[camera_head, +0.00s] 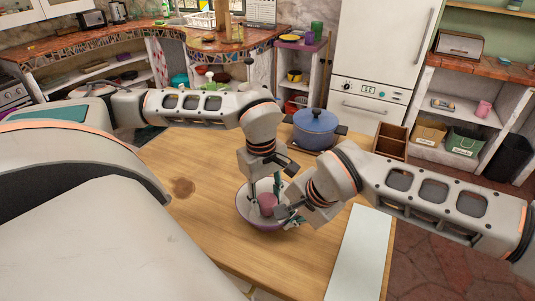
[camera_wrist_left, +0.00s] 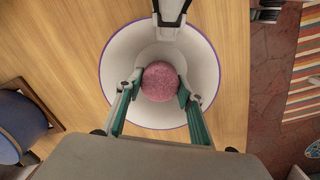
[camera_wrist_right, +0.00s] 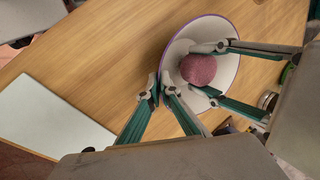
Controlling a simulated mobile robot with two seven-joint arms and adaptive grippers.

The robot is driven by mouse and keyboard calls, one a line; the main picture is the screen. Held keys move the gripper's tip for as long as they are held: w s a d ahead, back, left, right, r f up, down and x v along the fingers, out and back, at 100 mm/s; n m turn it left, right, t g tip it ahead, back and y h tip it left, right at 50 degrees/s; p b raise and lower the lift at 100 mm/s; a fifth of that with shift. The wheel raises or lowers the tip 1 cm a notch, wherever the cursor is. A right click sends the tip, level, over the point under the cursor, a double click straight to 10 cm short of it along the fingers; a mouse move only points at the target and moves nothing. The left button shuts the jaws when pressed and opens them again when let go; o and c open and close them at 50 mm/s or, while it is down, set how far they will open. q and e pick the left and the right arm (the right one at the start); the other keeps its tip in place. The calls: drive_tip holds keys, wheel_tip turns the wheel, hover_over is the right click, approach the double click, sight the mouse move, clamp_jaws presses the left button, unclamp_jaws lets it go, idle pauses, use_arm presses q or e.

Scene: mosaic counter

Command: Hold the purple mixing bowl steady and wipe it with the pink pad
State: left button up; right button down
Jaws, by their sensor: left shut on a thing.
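The purple mixing bowl (camera_head: 246,217), white inside with a purple rim, stands upright on the wooden table. It also shows in the left wrist view (camera_wrist_left: 122,62) and the right wrist view (camera_wrist_right: 228,70). The round pink pad (camera_wrist_left: 160,82) is inside the bowl, between the fingers of my left gripper (camera_wrist_left: 160,90), which is shut on it from above. The pad also shows in the right wrist view (camera_wrist_right: 198,69). My right gripper (camera_wrist_right: 161,88) is at the bowl's rim, its fingertips close together on either side of the wall, shut on it. Contact between pad and bowl is hidden.
A blue lidded pot (camera_head: 315,128) stands farther back on the table, with a wooden box (camera_head: 390,141) right of it. A pale board (camera_head: 358,255) lies at the table's right edge.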

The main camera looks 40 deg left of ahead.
use_arm(q)
drive_tip(key=shift+f, duration=0.3)
drive_tip(key=shift+d, duration=0.1)
drive_tip(key=shift+w+d, duration=0.15)
drive_tip(key=shift+d, duration=0.8)
drive_tip(key=shift+w+a, duration=0.4)
drive_tip(key=shift+w, duration=0.25)
drive_tip(key=shift+a, duration=0.95)
drive_tip(key=shift+s+a, duration=0.4)
drive_tip(key=shift+a, duration=0.15)
drive_tip(key=shift+s, duration=0.15)
